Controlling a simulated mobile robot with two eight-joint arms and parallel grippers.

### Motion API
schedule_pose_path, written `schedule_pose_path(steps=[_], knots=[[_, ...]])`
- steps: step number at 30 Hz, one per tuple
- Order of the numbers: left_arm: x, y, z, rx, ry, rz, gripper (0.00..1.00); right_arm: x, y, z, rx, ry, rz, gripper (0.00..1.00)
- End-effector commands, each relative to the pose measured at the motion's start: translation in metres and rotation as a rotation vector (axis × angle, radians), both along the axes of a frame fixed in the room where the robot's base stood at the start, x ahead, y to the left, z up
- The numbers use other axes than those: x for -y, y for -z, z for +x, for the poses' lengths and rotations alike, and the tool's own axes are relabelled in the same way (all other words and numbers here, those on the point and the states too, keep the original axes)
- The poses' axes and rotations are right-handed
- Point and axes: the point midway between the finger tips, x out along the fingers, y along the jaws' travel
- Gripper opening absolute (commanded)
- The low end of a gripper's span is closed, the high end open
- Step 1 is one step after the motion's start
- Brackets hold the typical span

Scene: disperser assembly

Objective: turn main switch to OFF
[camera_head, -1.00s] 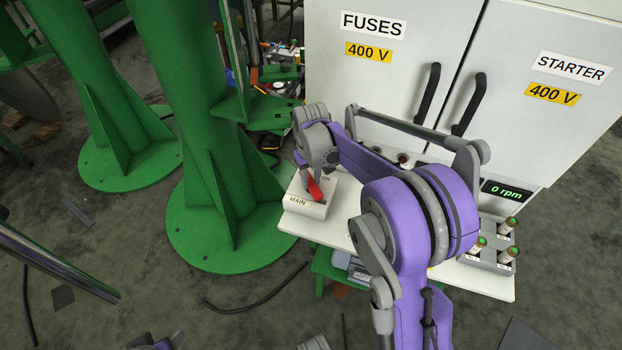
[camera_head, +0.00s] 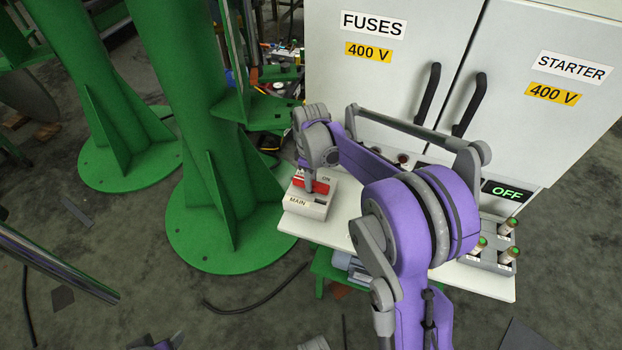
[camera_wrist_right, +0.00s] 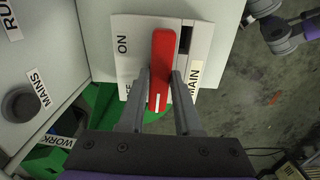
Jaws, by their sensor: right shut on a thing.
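The main switch (camera_head: 317,209) is a white box labelled MAIN on the pale shelf in front of the cabinet. Its red handle (camera_head: 322,185) lies crosswise in the head view. In the right wrist view the red handle (camera_wrist_right: 162,58) runs lengthwise between the fingers, beside the ON label; the OFF label is partly hidden by a finger. My right gripper (camera_wrist_right: 160,97) is shut on the handle; in the head view the right gripper (camera_head: 309,188) comes down onto it from above. The display (camera_head: 507,191) on the cabinet reads OFF.
The cabinet (camera_head: 400,35) with FUSES and STARTER doors stands behind. The white shelf (camera_head: 330,236) also bears a rack with several green-topped cylinders (camera_head: 478,243) at right. A green column (camera_head: 205,180) stands close to the left of the switch.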

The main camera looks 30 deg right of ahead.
Motion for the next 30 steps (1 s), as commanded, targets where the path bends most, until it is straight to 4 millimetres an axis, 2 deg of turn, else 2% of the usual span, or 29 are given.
schedule_pose_path(steps=[18,19,23,24,30], knots=[[0.0000,-0.0001,0.0000,0.000,0.000,0.000,0.62,0.0003,-0.0006,0.0005,0.001,-0.041,0.000,0.00],[0.0000,-0.0001,0.0000,0.000,0.000,0.000,0.62,0.0003,-0.0006,0.0005,0.001,-0.041,0.000,0.36],[0.0000,-0.0001,0.0000,0.000,0.000,0.000,0.62,0.0002,-0.0005,0.0004,0.001,-0.040,-0.001,0.59],[0.0000,-0.0001,0.0000,0.000,0.000,0.000,0.62,0.0002,-0.0004,0.0003,0.001,-0.040,-0.001,0.62],[0.0000,0.0000,0.0000,0.000,0.000,0.000,0.62,0.0001,-0.0002,0.0002,0.000,-0.039,0.000,0.62]])
